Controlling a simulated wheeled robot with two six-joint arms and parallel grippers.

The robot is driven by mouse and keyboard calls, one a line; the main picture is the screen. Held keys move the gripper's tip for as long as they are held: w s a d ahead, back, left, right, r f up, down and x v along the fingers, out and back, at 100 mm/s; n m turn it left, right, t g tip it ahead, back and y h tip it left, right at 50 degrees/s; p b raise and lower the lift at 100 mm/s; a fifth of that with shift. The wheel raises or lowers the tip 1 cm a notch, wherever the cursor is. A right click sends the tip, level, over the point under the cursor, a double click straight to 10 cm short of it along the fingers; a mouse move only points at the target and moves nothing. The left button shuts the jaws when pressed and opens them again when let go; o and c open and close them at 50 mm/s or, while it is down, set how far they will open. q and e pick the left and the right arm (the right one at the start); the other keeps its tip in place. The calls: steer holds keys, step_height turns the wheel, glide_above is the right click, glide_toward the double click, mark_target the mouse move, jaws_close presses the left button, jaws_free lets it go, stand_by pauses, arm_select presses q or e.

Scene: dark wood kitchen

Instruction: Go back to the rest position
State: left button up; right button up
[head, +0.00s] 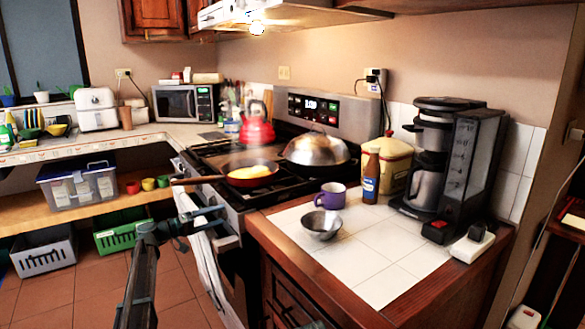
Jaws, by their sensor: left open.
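My left arm rises from the bottom of the head view, and my left gripper (208,220) points right in front of the stove (222,190). The gripper is open and I see nothing held in it. It appears in front of the oven door (208,262), left of the tiled counter. I cannot tell whether it touches the oven. My right gripper is out of view.
The wood-edged tiled counter (385,285) holds a metal bowl (321,226), purple mug (331,196), brown bottle (371,177) and coffee maker (430,150). A pan (252,176) with yellow food and a domed lid (318,150) are on the stove. Floor (95,290) shows at left.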

arm_select(q)
steer(key=n, duration=0.5)
steer(key=shift+r, duration=0.1)
steer(key=n, duration=0.5)
steer(key=shift+r, duration=0.1)
